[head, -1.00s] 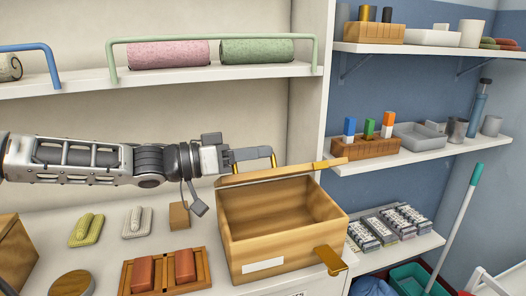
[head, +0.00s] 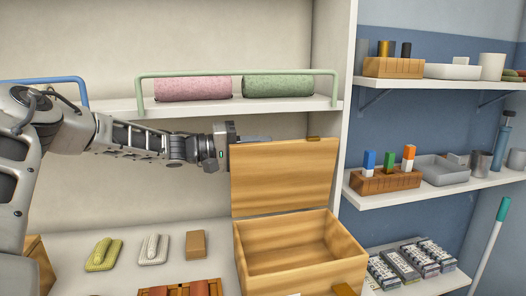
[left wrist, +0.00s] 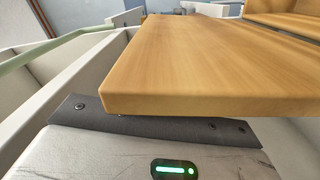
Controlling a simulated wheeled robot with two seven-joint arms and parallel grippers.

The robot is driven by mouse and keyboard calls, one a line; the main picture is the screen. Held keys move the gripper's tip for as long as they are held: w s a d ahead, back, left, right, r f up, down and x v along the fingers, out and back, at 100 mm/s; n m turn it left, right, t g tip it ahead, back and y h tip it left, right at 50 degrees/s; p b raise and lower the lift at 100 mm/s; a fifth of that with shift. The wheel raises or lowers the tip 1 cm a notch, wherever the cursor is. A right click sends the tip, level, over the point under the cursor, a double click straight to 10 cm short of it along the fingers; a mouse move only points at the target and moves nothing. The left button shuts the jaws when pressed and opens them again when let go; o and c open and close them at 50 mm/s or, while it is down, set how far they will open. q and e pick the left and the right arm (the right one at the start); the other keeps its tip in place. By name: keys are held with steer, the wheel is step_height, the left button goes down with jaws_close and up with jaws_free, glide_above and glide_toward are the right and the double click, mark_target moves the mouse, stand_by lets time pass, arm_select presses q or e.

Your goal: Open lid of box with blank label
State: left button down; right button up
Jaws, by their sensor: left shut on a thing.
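The wooden box (head: 312,272) stands on the counter at the lower middle of the head view, and its inside is visible from above. Its lid (head: 283,180) stands roughly upright along the back of the box. My left gripper (head: 252,140) is at the lid's upper left corner, shut on the lid; the lid hides most of its fingers. In the left wrist view the lid (left wrist: 200,65) stretches away from the dark gripper plate. A brass latch (head: 344,289) juts from the box front. The box's label is almost wholly cut off by the lower frame edge. My right gripper is not in view.
A shelf with a green rail (head: 240,73) and pink and green rolls (head: 278,86) runs above the lid. A white upright panel (head: 345,120) is close on the right. Soap-like bars (head: 152,249) and a wooden tray (head: 187,288) lie left of the box.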

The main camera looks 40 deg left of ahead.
arm_select(q)
steer(key=shift+w+a+f+n, duration=0.35)
steer(key=shift+w+a+n, duration=0.35)
steer(key=shift+a, duration=0.15)
steer(key=c, duration=1.5)
jaws_free()
steer(key=p+v, duration=0.2)
steer(key=v, duration=1.4)
steer(key=shift+p, duration=0.35)
